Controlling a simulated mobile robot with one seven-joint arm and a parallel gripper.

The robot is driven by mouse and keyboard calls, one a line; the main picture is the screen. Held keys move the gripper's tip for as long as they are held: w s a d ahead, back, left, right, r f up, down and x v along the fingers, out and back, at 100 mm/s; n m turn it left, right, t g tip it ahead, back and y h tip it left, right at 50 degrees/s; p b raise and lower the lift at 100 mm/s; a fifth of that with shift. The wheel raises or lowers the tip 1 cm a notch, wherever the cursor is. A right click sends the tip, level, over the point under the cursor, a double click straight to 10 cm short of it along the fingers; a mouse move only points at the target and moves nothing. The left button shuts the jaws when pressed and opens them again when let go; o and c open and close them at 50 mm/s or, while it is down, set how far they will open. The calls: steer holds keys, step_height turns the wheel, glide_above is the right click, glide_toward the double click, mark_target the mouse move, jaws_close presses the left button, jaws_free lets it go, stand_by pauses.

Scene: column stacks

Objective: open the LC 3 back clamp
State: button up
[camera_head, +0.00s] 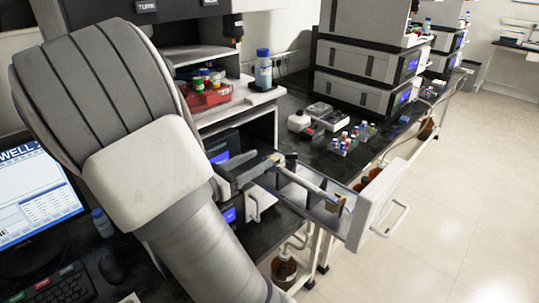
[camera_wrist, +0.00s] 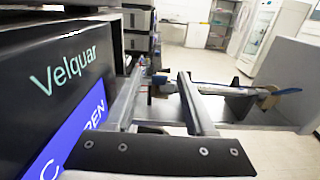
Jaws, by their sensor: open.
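An open drawer (camera_head: 372,205) sticks out from a stack unit, with a pale column (camera_head: 312,187) lying along it; in the wrist view the column (camera_wrist: 222,88) runs away to the right. A dark clamp (camera_head: 290,160) sits at the column's inner end, near the unit's front; in the wrist view it looks like a dark block (camera_wrist: 160,84), partly hidden. A brass-coloured clamp (camera_wrist: 268,98) is at the outer end. My gripper (camera_wrist: 158,88) is open and empty, its two fingers over the drawer's inner end near the back clamp. I cannot tell whether they touch it. No LC 3 label is readable.
The unit's black front marked Velquar (camera_wrist: 65,75) with a blue screen is close on the left. A drawer handle (camera_head: 392,220) juts over the floor. A red vial rack (camera_head: 208,95) and a blue-capped bottle (camera_head: 263,70) stand above. The floor at right is free.

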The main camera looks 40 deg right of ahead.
steer(key=d, duration=0.5)
steer(key=shift+w, duration=0.2)
steer(key=shift+a, duration=0.1)
jaws_close()
